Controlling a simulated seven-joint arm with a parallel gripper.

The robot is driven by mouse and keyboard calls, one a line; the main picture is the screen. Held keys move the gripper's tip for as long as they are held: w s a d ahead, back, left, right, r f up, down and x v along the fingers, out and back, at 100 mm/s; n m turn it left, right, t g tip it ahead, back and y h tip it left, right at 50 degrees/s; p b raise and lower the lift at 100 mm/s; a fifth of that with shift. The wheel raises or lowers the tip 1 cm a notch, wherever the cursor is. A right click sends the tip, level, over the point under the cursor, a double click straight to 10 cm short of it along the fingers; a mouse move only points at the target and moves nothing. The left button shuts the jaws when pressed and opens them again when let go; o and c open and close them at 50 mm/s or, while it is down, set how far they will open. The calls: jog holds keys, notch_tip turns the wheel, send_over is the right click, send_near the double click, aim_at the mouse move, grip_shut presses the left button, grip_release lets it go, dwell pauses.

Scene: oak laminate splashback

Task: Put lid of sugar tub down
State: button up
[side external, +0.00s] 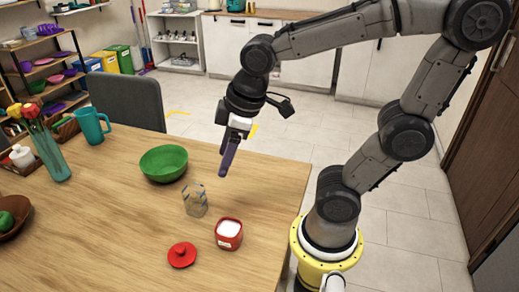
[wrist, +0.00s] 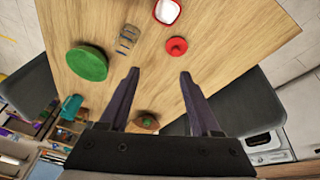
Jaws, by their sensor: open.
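The sugar tub (side external: 229,234) is a small red square container with white contents, standing open near the right side of the table. It also shows at the top of the wrist view (wrist: 167,11). Its red round lid (side external: 182,254) with a knob lies on the table to the left of the tub, apart from it. The lid also shows in the wrist view (wrist: 176,46). My gripper (side external: 225,172) is above the table's far right edge, away from the tub and lid. In the wrist view its two fingers (wrist: 159,72) are apart with nothing held between them.
A clear glass (side external: 195,200) stands just behind the tub and lid. A green bowl (side external: 163,163), a teal mug (side external: 91,126) and a glass vase with flowers (side external: 52,150) stand farther left. A brown bowl (side external: 12,230) holds a green fruit. The table front is clear.

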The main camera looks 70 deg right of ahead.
jog(key=s+d+r+m+t, duration=0.1)
jog(key=s+d+m, duration=0.1)
jog(key=s+m, duration=0.2)
jog(key=shift+s+r+m+t, duration=0.15)
jog(key=shift+s+m+t, duration=0.2)
jog(key=shift+s, duration=1.1)
